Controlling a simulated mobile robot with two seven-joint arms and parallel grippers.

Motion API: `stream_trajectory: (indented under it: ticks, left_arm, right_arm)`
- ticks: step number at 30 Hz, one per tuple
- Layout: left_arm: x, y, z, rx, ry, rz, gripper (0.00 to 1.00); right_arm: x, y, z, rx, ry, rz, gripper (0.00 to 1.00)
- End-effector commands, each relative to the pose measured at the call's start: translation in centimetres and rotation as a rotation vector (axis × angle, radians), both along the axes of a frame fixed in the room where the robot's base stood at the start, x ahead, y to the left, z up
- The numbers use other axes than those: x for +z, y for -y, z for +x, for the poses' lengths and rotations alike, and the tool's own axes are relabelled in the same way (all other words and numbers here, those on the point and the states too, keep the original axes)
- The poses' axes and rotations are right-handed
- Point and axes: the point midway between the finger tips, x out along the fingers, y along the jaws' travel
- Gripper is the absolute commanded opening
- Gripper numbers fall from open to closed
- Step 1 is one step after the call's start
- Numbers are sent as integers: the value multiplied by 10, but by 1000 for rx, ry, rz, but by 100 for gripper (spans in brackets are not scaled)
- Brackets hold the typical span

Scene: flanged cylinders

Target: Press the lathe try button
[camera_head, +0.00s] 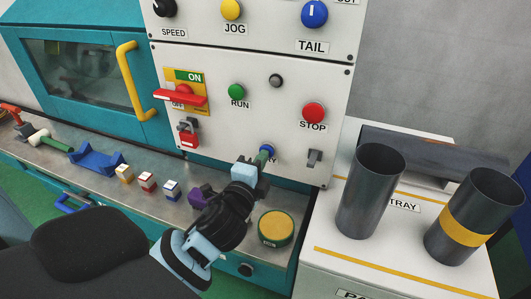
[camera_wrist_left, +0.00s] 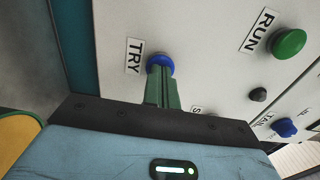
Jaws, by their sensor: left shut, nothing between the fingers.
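The blue try button (camera_head: 267,149) sits low on the white control panel, its label partly hidden behind my left gripper. It also shows in the left wrist view (camera_wrist_left: 160,60), beside the TRY label (camera_wrist_left: 134,56). My left gripper (camera_head: 262,158) is shut and empty, its green fingers pointing at the panel. In the left wrist view the fingertips (camera_wrist_left: 160,72) overlap the lower part of the button. They look to be at its face, but I cannot tell whether it is pressed in. My right gripper is not in view.
The green RUN button (camera_head: 236,92), red STOP button (camera_head: 313,112) and red switch handle (camera_head: 180,97) are nearby on the panel. A yellow-topped round part (camera_head: 276,228) and small blocks lie on the bench below. Two dark cylinders (camera_head: 370,190) (camera_head: 474,215) stand at the right.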

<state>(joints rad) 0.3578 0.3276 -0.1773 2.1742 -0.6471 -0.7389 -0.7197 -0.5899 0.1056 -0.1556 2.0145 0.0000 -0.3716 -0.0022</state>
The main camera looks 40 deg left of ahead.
Motion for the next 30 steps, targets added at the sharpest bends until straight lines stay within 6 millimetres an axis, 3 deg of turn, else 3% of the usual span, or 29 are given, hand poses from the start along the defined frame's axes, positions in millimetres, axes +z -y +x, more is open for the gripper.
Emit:
stream_trajectory:
  ticks: [13,30]
  left_arm:
    - [0,-1,3,1,0,0,0]
    - [0,7,-30,0,-1,-1,0]
  right_arm:
    - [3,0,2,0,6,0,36]
    - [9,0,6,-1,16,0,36]
